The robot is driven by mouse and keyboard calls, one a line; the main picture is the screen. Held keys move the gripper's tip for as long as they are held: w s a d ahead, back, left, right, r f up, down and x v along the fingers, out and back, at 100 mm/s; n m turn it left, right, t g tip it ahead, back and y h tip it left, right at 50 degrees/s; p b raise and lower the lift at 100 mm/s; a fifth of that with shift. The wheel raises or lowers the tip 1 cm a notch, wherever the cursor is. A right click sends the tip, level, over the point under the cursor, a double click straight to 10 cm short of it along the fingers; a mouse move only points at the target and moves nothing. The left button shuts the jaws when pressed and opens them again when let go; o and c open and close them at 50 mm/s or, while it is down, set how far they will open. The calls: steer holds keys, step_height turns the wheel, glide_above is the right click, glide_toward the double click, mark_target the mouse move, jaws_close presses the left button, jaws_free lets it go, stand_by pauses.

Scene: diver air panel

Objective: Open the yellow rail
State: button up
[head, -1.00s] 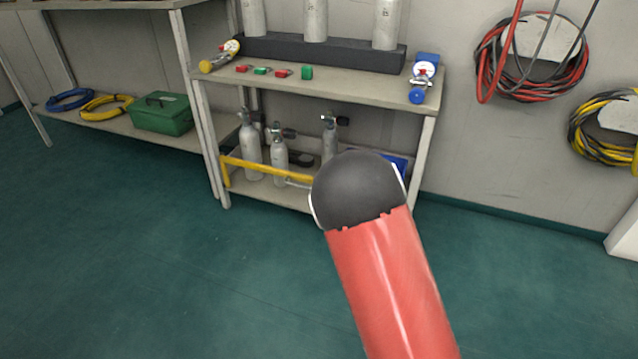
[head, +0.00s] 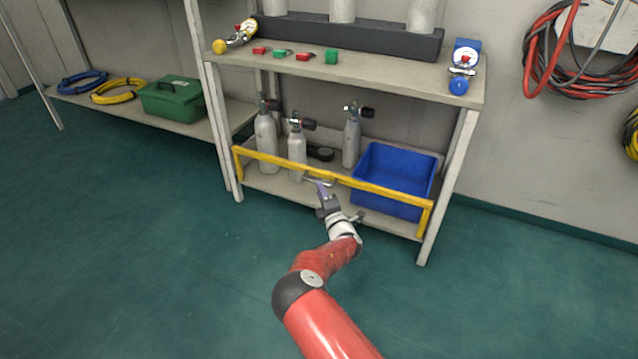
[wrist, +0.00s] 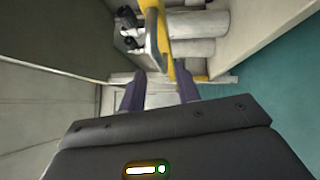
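The yellow rail (head: 385,191) runs across the front of the lower shelf, with a bent-down post at each end. A small grey handle (head: 312,181) sits at its middle. My gripper (head: 322,189) is in front of the rail at this handle. In the wrist view, the two dark fingers of my gripper (wrist: 159,78) stand apart. The grey handle (wrist: 152,57) and the yellow rail (wrist: 169,45) show just beyond and between the fingertips. I cannot tell whether the fingers touch the handle; they are not closed on it.
Grey cylinders (head: 266,140) and a blue bin (head: 405,172) stand on the lower shelf behind the rail. The upper shelf (head: 400,82) holds regulators with gauges and small red and green pieces. A green toolbox (head: 173,98) is at left. The teal floor in front is clear.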

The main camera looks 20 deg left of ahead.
steer(key=shift+b+x, duration=0.45)
steer(key=shift+x, duration=2.1)
steer(key=shift+c, duration=0.2)
jaws_close()
